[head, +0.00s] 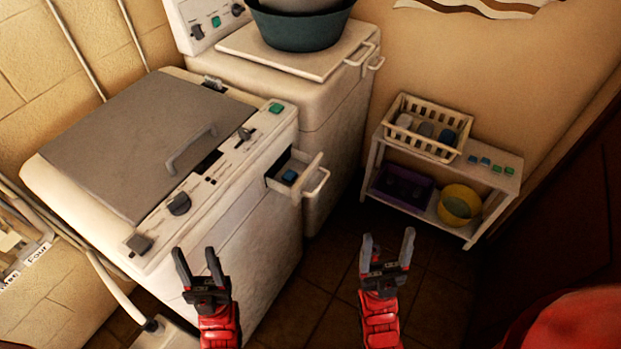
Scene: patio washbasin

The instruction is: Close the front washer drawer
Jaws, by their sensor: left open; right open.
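The front washer (255,235) stands at the left with a grey lid (130,140) that is down. Its small washer drawer (310,177) sticks out of the front panel near the right corner, with a blue item (289,176) inside. The drawer has a white loop handle (318,184). My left gripper (198,262) is open and empty in front of the washer, below and left of the drawer. My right gripper (388,247) is open and empty, below and right of the drawer handle, apart from it.
A second white machine (335,110) behind carries a teal basin (300,30) on a board. A low white shelf (495,180) at right holds a cream basket (440,140), a purple crate (402,187) and a yellow bucket (455,205). Dark tiled floor (330,265) lies open between washer and shelf.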

